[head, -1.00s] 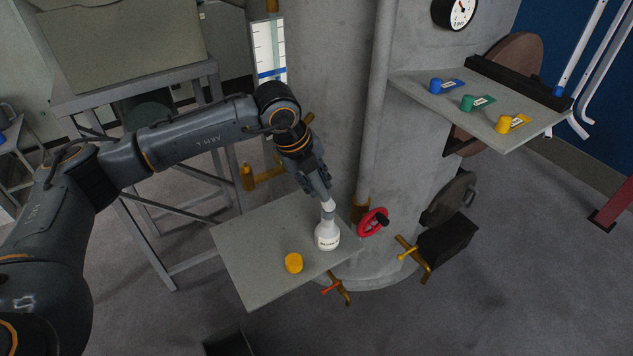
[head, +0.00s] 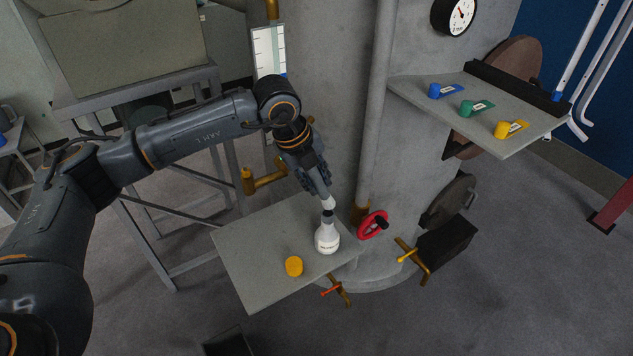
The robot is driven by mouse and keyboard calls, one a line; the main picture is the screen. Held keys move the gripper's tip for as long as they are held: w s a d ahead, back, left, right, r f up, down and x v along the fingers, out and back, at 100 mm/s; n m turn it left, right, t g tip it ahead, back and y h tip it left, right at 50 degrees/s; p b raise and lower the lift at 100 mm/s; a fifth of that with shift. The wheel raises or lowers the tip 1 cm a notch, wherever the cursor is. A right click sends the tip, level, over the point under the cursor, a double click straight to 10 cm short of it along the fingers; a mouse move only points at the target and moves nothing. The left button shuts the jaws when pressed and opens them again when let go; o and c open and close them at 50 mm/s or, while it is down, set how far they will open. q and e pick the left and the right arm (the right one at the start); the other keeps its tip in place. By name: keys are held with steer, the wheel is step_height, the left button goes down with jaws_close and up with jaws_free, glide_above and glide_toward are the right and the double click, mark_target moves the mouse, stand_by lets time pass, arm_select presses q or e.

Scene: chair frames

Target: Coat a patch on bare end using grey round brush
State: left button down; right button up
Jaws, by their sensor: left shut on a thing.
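My left gripper (head: 326,194) points down over a low grey shelf (head: 250,272). It is shut on a narrow white-and-dark piece (head: 328,212) at the mouth of a white labelled bottle (head: 327,241). The bottle stands upright on the shelf. I cannot tell whether this piece is the grey round brush or part of the bottle, as the fingers cover its top. I see no surface that I can name as the bare end. My right gripper is not in view.
An orange-yellow cap (head: 294,266) lies left of the bottle. A red handwheel (head: 373,224) and a concrete column (head: 340,90) stand close behind. An upper shelf (head: 505,142) at right holds blue (head: 434,90), green (head: 466,108) and yellow (head: 502,129) pots.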

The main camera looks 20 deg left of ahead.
arm_select(q)
steer(key=shift+r+p, duration=0.95)
steer(key=shift+r, duration=1.4)
steer(key=s+d+m+g+y, duration=0.15)
steer(key=s+m+g, duration=0.25)
steer(key=m, duration=0.9)
steer(key=s+d+m+g, duration=0.3)
steer(key=s+m, duration=0.2)
steer(key=m, duration=0.8)
steer(key=s+a+m+t+y, duration=0.1)
steer(key=s+a+m+y, duration=0.1)
steer(key=m, duration=0.7)
steer(key=s+a+m+t+y, duration=0.2)
steer(key=s+m+y, duration=0.1)
steer(key=m, duration=0.7)
steer(key=shift+s+a+r, duration=0.25)
steer(key=shift+s+r, duration=0.1)
steer(key=shift+s, duration=0.1)
steer(key=shift+f, duration=0.1)
